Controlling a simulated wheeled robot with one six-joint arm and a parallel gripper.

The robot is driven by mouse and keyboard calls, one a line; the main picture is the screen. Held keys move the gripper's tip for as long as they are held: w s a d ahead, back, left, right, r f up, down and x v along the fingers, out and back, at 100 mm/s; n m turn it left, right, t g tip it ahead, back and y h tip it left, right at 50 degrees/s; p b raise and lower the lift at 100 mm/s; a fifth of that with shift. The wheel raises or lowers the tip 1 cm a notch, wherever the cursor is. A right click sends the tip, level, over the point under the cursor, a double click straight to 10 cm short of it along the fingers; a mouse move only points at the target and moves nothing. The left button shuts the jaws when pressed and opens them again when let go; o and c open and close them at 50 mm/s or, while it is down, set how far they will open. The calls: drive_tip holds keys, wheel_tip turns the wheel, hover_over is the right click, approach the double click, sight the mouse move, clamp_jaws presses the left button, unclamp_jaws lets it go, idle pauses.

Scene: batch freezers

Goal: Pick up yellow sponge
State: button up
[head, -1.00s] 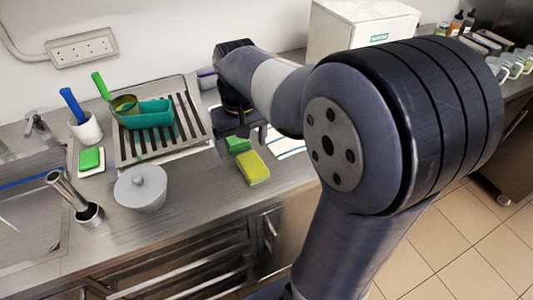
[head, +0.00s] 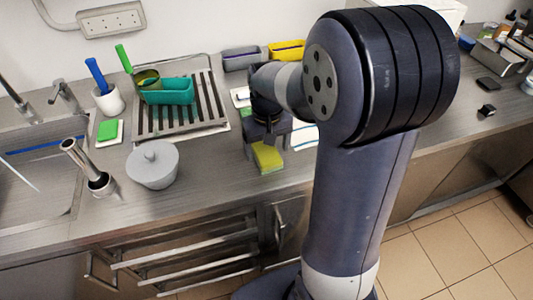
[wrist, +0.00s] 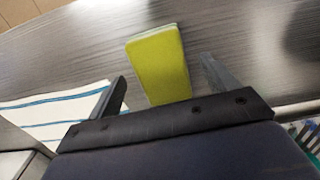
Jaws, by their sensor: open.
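The yellow sponge (head: 267,157) lies on the steel counter near its front edge, below my gripper in the head view. In the wrist view the sponge (wrist: 158,64) shows ahead, with a thin green layer along its far edge. My gripper (wrist: 163,88) is open, with one finger on each side of the sponge's near end in that view. No contact between fingers and sponge shows. In the head view my gripper (head: 265,145) covers the sponge's far part, and its fingers are hard to make out.
A striped cloth (head: 304,136) lies right of the sponge. A lidded grey pot (head: 153,166) stands to the left. A drying rack (head: 205,114) holds a teal container (head: 168,91). A green sponge (head: 108,129) lies by the sink. Bare counter lies between pot and yellow sponge.

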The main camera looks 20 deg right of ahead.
drive_tip(key=shift+f, duration=0.75)
drive_tip(key=shift+c, duration=0.3)
drive_tip(key=c, duration=1.1)
